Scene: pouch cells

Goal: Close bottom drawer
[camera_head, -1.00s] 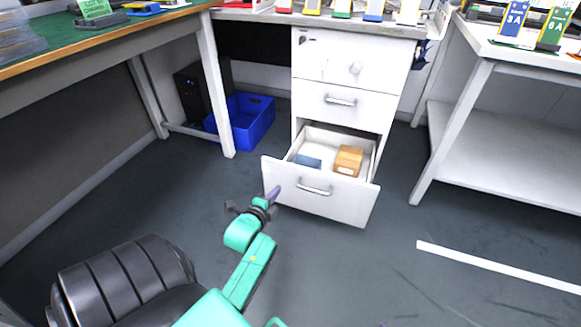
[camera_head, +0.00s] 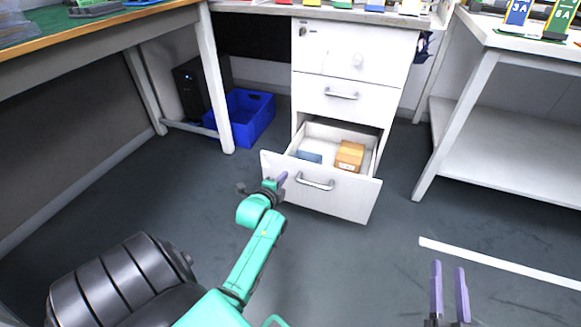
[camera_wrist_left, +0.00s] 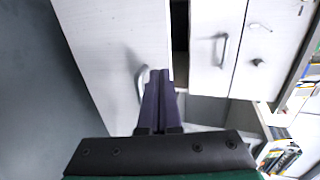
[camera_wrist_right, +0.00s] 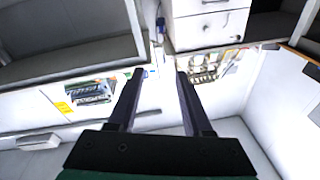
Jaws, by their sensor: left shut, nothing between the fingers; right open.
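The bottom drawer (camera_head: 340,197) of the white cabinet is pulled out in the head view. A brown box (camera_head: 349,156) and a blue item (camera_head: 309,157) lie inside it. Its metal handle (camera_head: 315,184) is on the front panel. My left gripper (camera_head: 281,180) is shut and empty, close to the front panel left of the handle. In the left wrist view the closed fingertips (camera_wrist_left: 159,75) are over the panel beside the handle (camera_wrist_left: 141,84); I cannot tell whether they touch. My right gripper (camera_head: 450,270) is open and empty, right of the drawer and nearer to me.
The upper drawers (camera_head: 343,97) are closed. A blue crate (camera_head: 247,117) and a black computer case (camera_head: 190,88) are under the desk at left. A white bench (camera_head: 500,140) stands at right. The floor (camera_head: 330,260) before the drawer is clear.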

